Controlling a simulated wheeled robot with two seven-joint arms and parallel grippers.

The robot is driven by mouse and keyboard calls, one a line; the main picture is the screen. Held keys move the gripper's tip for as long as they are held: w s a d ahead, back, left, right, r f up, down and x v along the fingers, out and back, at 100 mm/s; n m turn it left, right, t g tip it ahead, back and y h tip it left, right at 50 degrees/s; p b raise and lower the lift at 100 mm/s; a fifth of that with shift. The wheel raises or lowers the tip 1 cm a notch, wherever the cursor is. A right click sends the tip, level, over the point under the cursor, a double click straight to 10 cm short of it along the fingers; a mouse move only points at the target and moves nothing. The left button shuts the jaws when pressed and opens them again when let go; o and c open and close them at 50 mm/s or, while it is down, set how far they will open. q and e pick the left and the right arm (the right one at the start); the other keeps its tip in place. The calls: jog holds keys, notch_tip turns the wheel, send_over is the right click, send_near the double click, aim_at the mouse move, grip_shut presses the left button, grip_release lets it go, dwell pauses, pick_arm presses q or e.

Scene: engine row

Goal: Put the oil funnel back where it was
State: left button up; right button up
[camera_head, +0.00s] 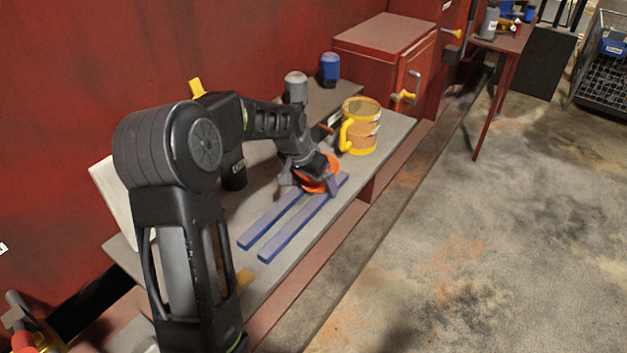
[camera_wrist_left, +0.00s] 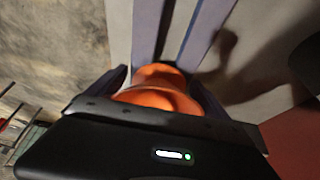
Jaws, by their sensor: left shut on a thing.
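The orange oil funnel (camera_head: 318,185) is held by my left gripper (camera_head: 312,182) over the grey bench, by the far end of two parallel blue-purple strips (camera_head: 300,226). In the left wrist view the funnel (camera_wrist_left: 158,98) sits between the two dark fingers, which are shut on it, with the strips (camera_wrist_left: 180,30) running away beyond it. I cannot tell whether the funnel touches the strips. My right gripper is in neither view.
A yellow-handled jug (camera_head: 361,130) stands just beyond my left gripper on the bench (camera_head: 392,133). A grey container (camera_head: 296,88) and a blue container (camera_head: 329,70) stand behind. A red cabinet (camera_head: 382,55) is at the back. Open floor lies to the right.

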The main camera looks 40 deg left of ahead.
pick_arm(q)
jog(key=shift+f+b, duration=0.4)
jog(key=o, duration=1.1)
jog(key=shift+r+p, duration=0.45)
jog(key=shift+r, duration=0.05)
jog(key=v, duration=1.1)
jog(key=shift+s+r+b, duration=0.15)
jog(key=shift+r+b, duration=0.2)
jog(key=shift+r, duration=0.05)
jog(key=shift+d, duration=0.1)
